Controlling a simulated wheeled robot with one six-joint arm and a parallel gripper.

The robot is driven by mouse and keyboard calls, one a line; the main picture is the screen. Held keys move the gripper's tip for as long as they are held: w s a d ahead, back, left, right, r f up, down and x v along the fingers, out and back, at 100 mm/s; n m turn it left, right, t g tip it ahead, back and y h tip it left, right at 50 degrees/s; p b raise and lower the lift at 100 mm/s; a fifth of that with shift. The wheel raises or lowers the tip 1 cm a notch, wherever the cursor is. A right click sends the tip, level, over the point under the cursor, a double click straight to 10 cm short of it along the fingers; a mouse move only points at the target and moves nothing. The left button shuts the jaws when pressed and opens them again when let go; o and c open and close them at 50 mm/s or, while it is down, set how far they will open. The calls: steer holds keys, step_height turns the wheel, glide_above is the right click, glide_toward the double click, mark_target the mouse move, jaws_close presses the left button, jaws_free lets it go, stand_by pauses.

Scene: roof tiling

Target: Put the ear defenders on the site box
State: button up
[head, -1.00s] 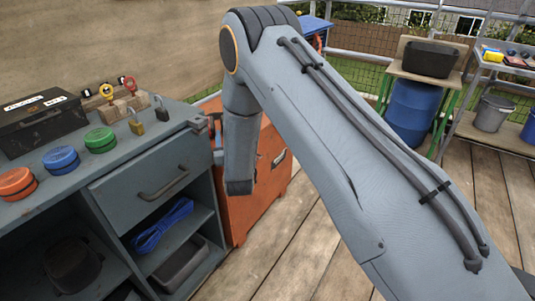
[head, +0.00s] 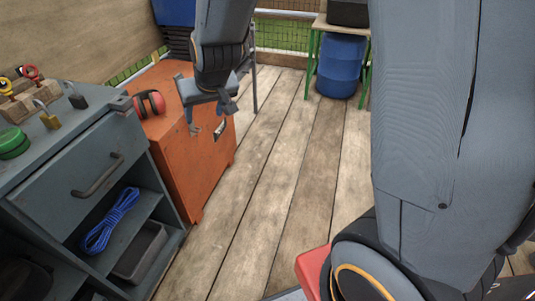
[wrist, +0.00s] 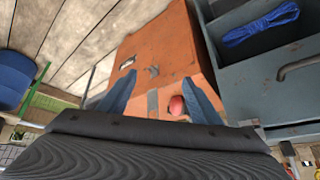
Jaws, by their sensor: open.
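The red ear defenders (head: 150,103) with a dark band rest on top of the orange box (head: 194,165), at its left side beside the grey bench. This box looks like the site box. My gripper (head: 210,115) is open and empty in the head view, over the right part of the box, to the right of the ear defenders. In the wrist view, my gripper's fingers (wrist: 160,95) are spread wide over the orange box (wrist: 150,50). One red cup of the ear defenders (wrist: 177,105) shows close to the right finger; the rest is hidden.
The grey bench (head: 75,150) stands left of the box, with padlocks (head: 46,114) and a green tin (head: 13,144) on top and a blue rope (head: 110,220) on its shelf. A blue barrel (head: 341,66) stands at the back. The plank floor right of the box is clear.

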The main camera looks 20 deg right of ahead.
steer(key=s+d+r+g, duration=0.2)
steer(key=s+d+g, duration=0.1)
steer(key=s, duration=0.9)
steer(key=s+d+r+g+h, duration=0.1)
steer(key=s+d, duration=0.4)
steer(key=s, duration=0.8)
steer(key=shift+s+d+r+g, duration=0.2)
steer(key=shift+r+g, duration=0.3)
steer(key=shift+g, duration=0.7)
steer(key=d+r+m+p, duration=0.1)
steer(key=d+r+p, duration=0.3)
steer(key=p, duration=0.8)
step_height(320, 180, up, 2)
steer(key=shift+s+d+r+h, duration=0.2)
steer(key=shift+s+h, duration=0.1)
steer(key=shift+s, duration=0.1)
